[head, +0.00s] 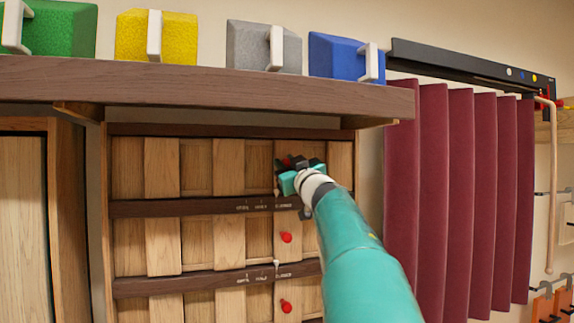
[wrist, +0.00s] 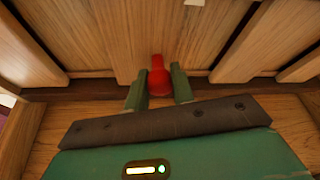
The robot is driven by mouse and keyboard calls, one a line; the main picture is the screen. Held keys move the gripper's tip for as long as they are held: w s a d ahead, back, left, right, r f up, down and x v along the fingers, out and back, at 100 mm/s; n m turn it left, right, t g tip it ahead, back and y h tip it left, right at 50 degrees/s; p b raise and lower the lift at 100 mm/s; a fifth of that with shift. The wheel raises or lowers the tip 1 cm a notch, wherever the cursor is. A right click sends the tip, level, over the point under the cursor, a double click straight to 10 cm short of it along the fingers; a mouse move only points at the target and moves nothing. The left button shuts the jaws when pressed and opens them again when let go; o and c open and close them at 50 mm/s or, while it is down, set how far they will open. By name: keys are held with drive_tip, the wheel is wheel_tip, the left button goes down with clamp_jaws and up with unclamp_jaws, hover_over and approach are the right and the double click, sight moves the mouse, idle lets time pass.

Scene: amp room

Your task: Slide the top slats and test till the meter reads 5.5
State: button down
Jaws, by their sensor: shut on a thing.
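The top row of wooden slats (head: 162,167) sits in a dark-framed panel under a brown shelf, with pale slats standing proud of recessed boards. My gripper (head: 298,168) is at the right part of this row. In the wrist view my gripper (wrist: 158,88) is shut on a red knob (wrist: 158,76), one green finger on each side, in front of a wooden slat (wrist: 138,30). In the head view the gripper mostly hides that knob. No meter can be made out in either view.
Lower slat rows carry red knobs (head: 286,237), and a dark rail (head: 190,207) with small pale markings runs under the top row. The shelf (head: 200,88) overhangs above, bearing coloured blocks with white handles. A maroon curtain (head: 430,190) hangs to the right.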

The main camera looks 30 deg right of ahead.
drive_tip(key=shift+w+a, duration=0.15)
drive_tip(key=shift+a, duration=0.45)
drive_tip(key=shift+w+a, duration=0.15)
drive_tip(key=shift+a, duration=0.4)
drive_tip(key=c, duration=1.3)
unclamp_jaws()
drive_tip(key=shift+o, duration=0.6)
drive_tip(key=shift+a, duration=0.25)
drive_tip(key=shift+s+d, duration=0.1)
drive_tip(key=v, duration=1.3)
drive_tip(key=shift+s+f, duration=0.25)
